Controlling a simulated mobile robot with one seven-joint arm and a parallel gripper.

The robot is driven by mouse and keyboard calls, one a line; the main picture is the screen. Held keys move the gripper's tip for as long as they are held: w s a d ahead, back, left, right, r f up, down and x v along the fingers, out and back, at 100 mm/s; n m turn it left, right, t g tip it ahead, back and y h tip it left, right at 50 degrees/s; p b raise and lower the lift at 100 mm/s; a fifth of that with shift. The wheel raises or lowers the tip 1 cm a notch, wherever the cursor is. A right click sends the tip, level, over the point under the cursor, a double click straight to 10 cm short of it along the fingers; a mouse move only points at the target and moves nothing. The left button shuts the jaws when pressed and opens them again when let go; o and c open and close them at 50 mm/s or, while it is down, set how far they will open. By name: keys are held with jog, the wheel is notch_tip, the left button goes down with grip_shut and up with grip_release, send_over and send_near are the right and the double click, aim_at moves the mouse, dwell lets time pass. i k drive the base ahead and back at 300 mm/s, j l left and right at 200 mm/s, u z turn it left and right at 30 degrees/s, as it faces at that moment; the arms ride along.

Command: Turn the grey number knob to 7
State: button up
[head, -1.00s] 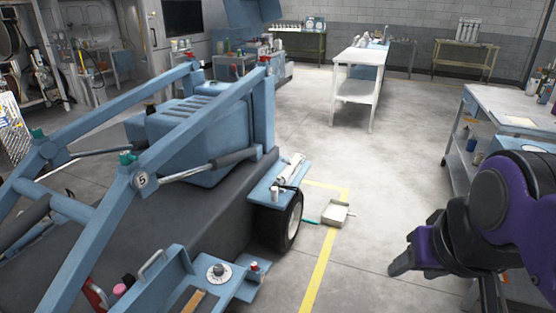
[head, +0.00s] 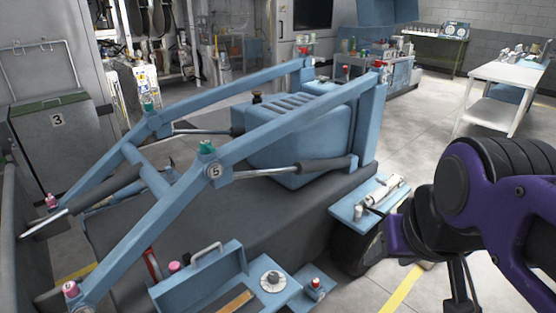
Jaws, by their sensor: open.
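The grey number knob (head: 272,280) is a small round dial with a pale ring on a light-blue panel, low in the head view, left of my arm. The numbers around it are too small to read, so I cannot tell its setting. My gripper (head: 458,288) is at the lower right, partly hidden by my purple and black wrist. It is open and empty, well to the right of the knob and not touching it.
A blue lift frame (head: 240,150) marked 5 rises behind the panel. A small red-topped part (head: 315,284) sits just right of the knob. A blue shelf (head: 350,212) with a metal fitting stands between panel and arm. Open floor (head: 425,120) lies at the right.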

aim_at(273, 277)
jog(key=i+l+u, duration=0.2)
jog(key=u, duration=0.25)
jog(key=i+l+u, duration=0.25)
jog(key=u, duration=0.2)
